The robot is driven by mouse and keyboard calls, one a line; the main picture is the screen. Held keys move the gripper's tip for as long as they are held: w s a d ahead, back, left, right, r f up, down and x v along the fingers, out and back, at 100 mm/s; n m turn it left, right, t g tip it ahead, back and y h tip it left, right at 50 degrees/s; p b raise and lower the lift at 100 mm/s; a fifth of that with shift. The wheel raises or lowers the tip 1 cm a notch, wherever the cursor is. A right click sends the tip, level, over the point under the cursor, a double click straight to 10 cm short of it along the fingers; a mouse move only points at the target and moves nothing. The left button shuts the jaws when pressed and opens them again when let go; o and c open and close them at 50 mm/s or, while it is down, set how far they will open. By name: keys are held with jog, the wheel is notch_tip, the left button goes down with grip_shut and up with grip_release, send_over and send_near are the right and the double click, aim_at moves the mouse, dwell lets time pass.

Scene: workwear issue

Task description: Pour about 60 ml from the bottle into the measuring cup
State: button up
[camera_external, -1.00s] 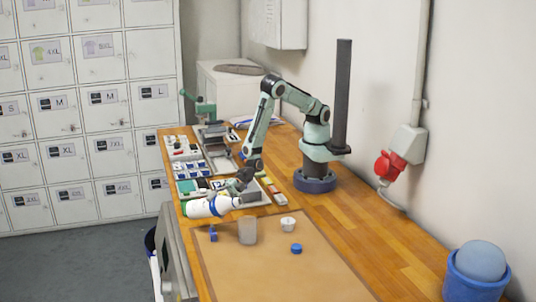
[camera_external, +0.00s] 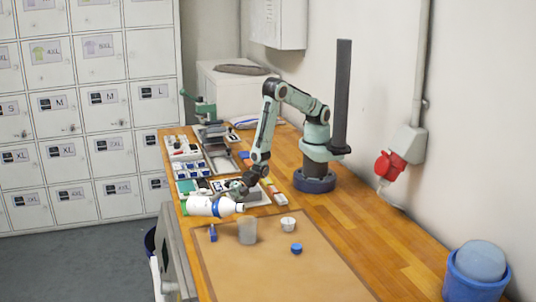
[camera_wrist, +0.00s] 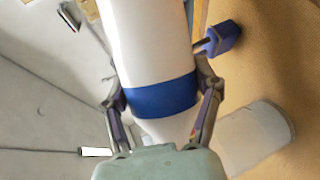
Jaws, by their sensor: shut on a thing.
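A white bottle (camera_external: 205,207) with a blue band lies nearly level in the air near the table's left edge, its neck pointing right. My gripper (camera_external: 240,188) is shut on it, and the fingers clasp it around the blue band in the wrist view (camera_wrist: 160,99). The translucent measuring cup (camera_external: 247,231) stands upright on the brown mat, just right of and below the bottle's mouth. It also shows at the lower right of the wrist view (camera_wrist: 256,137). I cannot see the liquid level in either or any stream.
A small white cup (camera_external: 288,224) and a blue cap (camera_external: 296,249) stand right of the measuring cup. A blue item (camera_external: 213,233) is at its left. Several trays of small parts lie behind. The front of the mat (camera_external: 290,280) is clear.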

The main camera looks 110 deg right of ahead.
jog(key=shift+r+n+t+p, duration=0.4)
jog(key=shift+r+p, duration=0.05)
jog(key=shift+p, duration=0.15)
dwell(0.7)
jog(key=shift+w+d+r+p, duration=0.1)
jog(key=shift+w+d+p, duration=0.2)
jog(key=shift+w+d, duration=0.15)
dwell(0.5)
jog(key=shift+n+p, duration=0.3)
jog(key=shift+p, duration=0.85)
dwell(0.5)
jog(key=shift+w+a+f+m, duration=0.15)
jog(key=shift+f+m, duration=0.1)
jog(key=shift+m, duration=0.35)
jog(key=shift+w+d+r+m+g+y, duration=0.2)
jog(key=shift+r+m+g+y, duration=0.2)
jog(key=shift+m+g, duration=0.25)
jog(key=shift+s+a+f+g, duration=0.1)
jog(key=shift+g, duration=0.15)
jog(key=shift+b, duration=0.3)
dwell(0.8)
